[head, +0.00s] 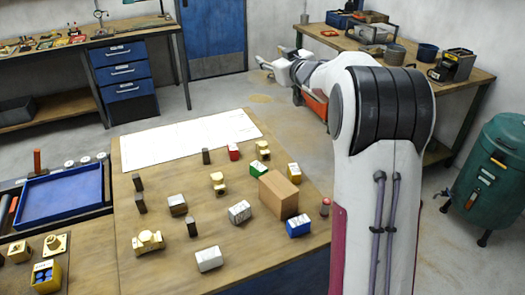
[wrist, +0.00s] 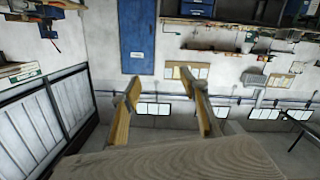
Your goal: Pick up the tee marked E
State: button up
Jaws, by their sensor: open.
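Several brass tee-like fittings stand on the wooden table in the head view: one at the front left (head: 147,241), one near the middle (head: 217,183) and one toward the back right (head: 263,150). Their markings are too small to read, so I cannot tell which is marked E. My gripper (wrist: 161,78) is open and empty in the wrist view, its two fingers apart and facing the room's wall. In the head view my arm reaches out beyond the table's far right side, well away from the fittings.
A cardboard-brown box (head: 279,195) stands at the table's right among several coloured-sided blocks and dark upright pieces. A white sheet (head: 185,138) covers the back. A blue tray (head: 62,195) and more brass parts (head: 54,245) lie at left. Benches stand behind.

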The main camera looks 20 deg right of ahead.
jog(key=w+d+f+n+y, duration=0.2)
jog(key=w+f+y, duration=0.1)
jog(key=f, duration=0.4)
jog(key=n+g+y, duration=0.4)
jog(key=y, duration=0.6)
send_near(267, 145)
jog(key=shift+w+a+r, duration=0.25)
jog(key=shift+w+a, duration=0.35)
jog(key=shift+w, duration=0.1)
jog(key=shift+w+a, duration=0.1)
jog(key=shift+x, duration=1.05)
jog(key=shift+f+x, duration=0.1)
jog(key=shift+x, duration=1.2)
jog(key=shift+f+x, duration=0.15)
jog(key=shift+x, duration=1.1)
